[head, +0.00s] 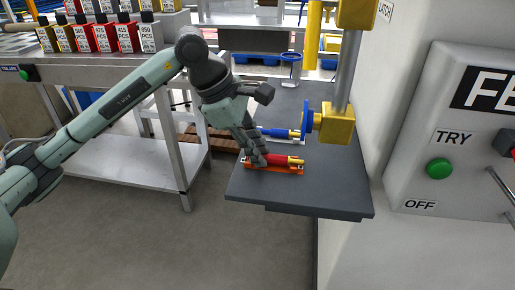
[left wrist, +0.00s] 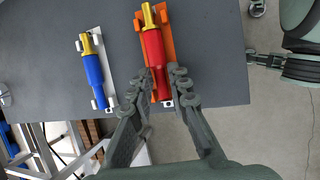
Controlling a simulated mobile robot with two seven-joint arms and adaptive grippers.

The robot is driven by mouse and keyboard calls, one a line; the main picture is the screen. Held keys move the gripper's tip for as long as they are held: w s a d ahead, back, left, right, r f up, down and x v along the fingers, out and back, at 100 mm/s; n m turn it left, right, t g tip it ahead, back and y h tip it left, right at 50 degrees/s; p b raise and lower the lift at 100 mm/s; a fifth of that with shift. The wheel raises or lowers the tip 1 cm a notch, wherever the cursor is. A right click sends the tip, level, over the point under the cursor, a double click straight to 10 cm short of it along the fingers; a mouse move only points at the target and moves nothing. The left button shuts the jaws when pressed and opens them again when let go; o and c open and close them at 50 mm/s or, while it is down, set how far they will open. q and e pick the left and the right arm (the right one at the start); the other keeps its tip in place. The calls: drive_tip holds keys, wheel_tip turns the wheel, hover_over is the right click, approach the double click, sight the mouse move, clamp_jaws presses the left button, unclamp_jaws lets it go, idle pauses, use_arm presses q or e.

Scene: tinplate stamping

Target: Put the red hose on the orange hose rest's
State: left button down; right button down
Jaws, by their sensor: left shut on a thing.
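The red hose (head: 278,159) with a brass end lies lengthwise over the orange hose rest (head: 285,171) near the front of the dark grey tabletop. The left wrist view shows the red hose (left wrist: 154,52) covering much of the orange rest (left wrist: 171,48), slightly off to its left side. I cannot tell whether the hose touches the rest. My left gripper (head: 260,160) is shut on the hose's end away from the brass; its fingers (left wrist: 163,92) are on either side of it. A possible part of my right gripper (left wrist: 266,60) shows at the left wrist view's right edge.
A blue hose (head: 275,132) lies on a white rest behind the red one. A blue disc (head: 305,119) on a yellow block (head: 336,124) overhangs the tabletop (head: 330,190). A control panel (head: 455,140) stands right. The table's front right is clear.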

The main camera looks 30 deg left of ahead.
use_arm(q)
drive_tip(key=shift+f, duration=0.1)
drive_tip(key=c, duration=1.7)
unclamp_jaws()
use_arm(e)
drive_tip(key=shift+r, duration=0.45)
drive_tip(key=shift+s, duration=0.1)
use_arm(q)
drive_tip(key=shift+s+a+r, duration=0.1)
drive_tip(key=shift+a+r, duration=0.05)
drive_tip(key=shift+r, duration=0.35)
drive_tip(key=v, duration=1.1)
drive_tip(key=shift+a, duration=0.1)
use_arm(e)
drive_tip(key=shift+f, duration=0.75)
